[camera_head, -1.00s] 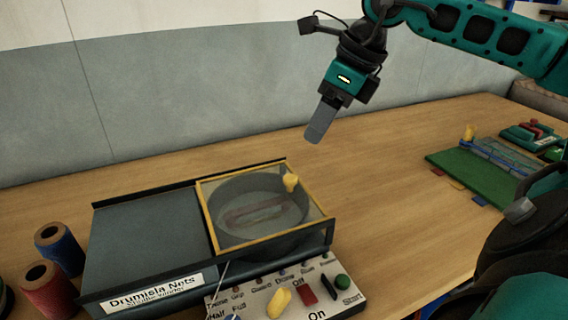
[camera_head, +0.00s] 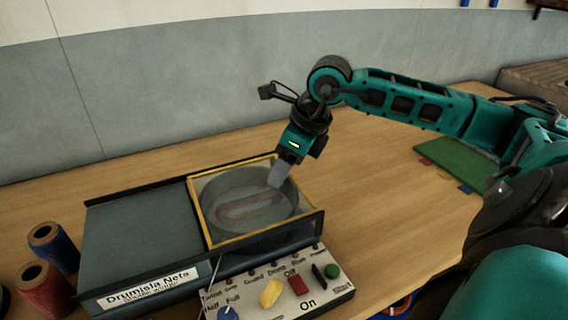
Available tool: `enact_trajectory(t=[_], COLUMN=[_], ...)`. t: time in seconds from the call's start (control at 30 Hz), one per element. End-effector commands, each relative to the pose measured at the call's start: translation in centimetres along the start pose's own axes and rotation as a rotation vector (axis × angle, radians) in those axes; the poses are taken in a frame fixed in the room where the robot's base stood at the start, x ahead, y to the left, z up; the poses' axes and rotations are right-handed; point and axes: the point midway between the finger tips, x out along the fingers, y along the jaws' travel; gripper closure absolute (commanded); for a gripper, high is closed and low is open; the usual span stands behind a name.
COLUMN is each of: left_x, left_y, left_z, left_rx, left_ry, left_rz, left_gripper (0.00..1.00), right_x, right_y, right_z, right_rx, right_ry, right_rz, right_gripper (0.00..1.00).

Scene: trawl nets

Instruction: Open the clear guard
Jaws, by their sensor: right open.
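The clear guard (camera_head: 207,219) is a see-through panel with a yellow frame. It lies closed over the round drum well on the right half of the dark Drumisla Nets machine (camera_head: 140,235). My right gripper (camera_head: 277,178) points down at the guard's back right part, where the yellow knob was visible. The fingers hide the knob, and I cannot tell whether they touch it. My right gripper is open. My left gripper is not in view.
Blue (camera_head: 55,246) and red (camera_head: 46,289) spools stand at left. A green board (camera_head: 460,160) lies at right. The table between is clear.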

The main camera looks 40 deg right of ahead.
Motion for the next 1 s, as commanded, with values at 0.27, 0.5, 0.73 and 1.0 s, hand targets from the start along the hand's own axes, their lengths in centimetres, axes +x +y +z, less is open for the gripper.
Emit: enact_trajectory(t=[0.27,0.5,0.73,1.0], left_x=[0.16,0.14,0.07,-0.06], left_y=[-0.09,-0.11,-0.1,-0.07], left_z=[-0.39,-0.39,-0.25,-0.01], left_rx=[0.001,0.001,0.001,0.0], left_ry=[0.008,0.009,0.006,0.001], left_rz=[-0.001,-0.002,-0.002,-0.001], left_gripper=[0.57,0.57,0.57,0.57], right_x=[-0.02,-0.04,-0.05,-0.06], right_y=[0.0,0.0,0.0,0.0], right_z=[-0.01,-0.01,-0.01,-0.01], right_rx=[0.0,0.0,0.0,0.0], right_ry=[0.0,0.0,0.001,0.001], right_rz=[0.0,0.0,0.0,0.0], right_gripper=[0.6,0.83,1.0,1.0])
